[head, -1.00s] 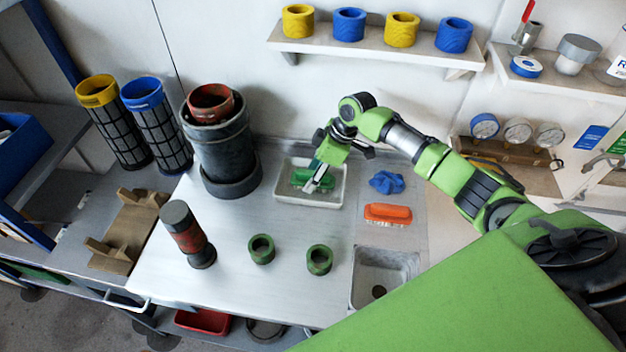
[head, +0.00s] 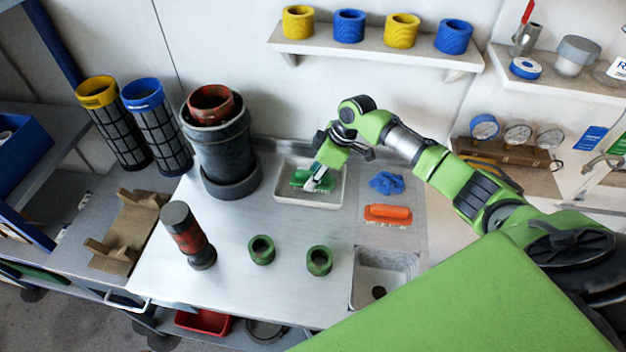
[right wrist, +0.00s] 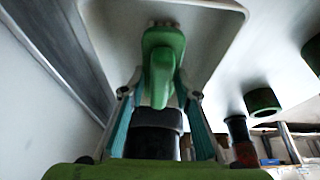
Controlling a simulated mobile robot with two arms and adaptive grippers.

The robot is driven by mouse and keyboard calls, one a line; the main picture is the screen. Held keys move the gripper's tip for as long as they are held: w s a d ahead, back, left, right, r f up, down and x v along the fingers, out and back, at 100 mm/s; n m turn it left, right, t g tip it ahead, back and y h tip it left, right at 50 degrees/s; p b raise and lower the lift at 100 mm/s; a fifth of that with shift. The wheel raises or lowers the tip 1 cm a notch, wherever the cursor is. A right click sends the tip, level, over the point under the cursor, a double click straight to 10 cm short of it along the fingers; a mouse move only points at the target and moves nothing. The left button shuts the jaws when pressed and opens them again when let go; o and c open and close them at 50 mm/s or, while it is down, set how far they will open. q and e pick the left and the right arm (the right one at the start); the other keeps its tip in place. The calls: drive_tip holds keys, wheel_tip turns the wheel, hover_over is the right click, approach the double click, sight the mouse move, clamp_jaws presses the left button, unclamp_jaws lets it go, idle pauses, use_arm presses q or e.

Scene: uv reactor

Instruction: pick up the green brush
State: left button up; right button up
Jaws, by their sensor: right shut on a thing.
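The green brush (head: 300,178) lies in a white tray (head: 312,203) at the back of the bench. My right gripper (head: 317,180) reaches down into the tray and is shut on the brush. In the right wrist view, the green brush (right wrist: 162,62) sits between the two fingers of my right gripper (right wrist: 160,100), with the white tray (right wrist: 220,12) around it. In the head view the gripper hides part of the brush. I cannot tell whether the brush is clear of the tray floor. My left gripper is not in view.
Two green rings (head: 262,249) and a red-black cylinder (head: 188,236) stand in front. A sink (head: 384,273) is at the front right.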

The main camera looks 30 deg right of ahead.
drive_tip(key=shift+r, duration=0.1)
drive_tip(key=shift+r, duration=0.25)
wheel_tip(320, 180, up, 2)
drive_tip(key=shift+w+r+b, duration=0.1)
drive_tip(key=shift+b, duration=0.6)
drive_tip(key=s+a+r+b, duration=0.2)
drive_tip(key=s+a+r, duration=0.4)
drive_tip(key=s+r, duration=0.4)
drive_tip(key=s, duration=0.3)
drive_tip(key=shift+r, duration=0.3)
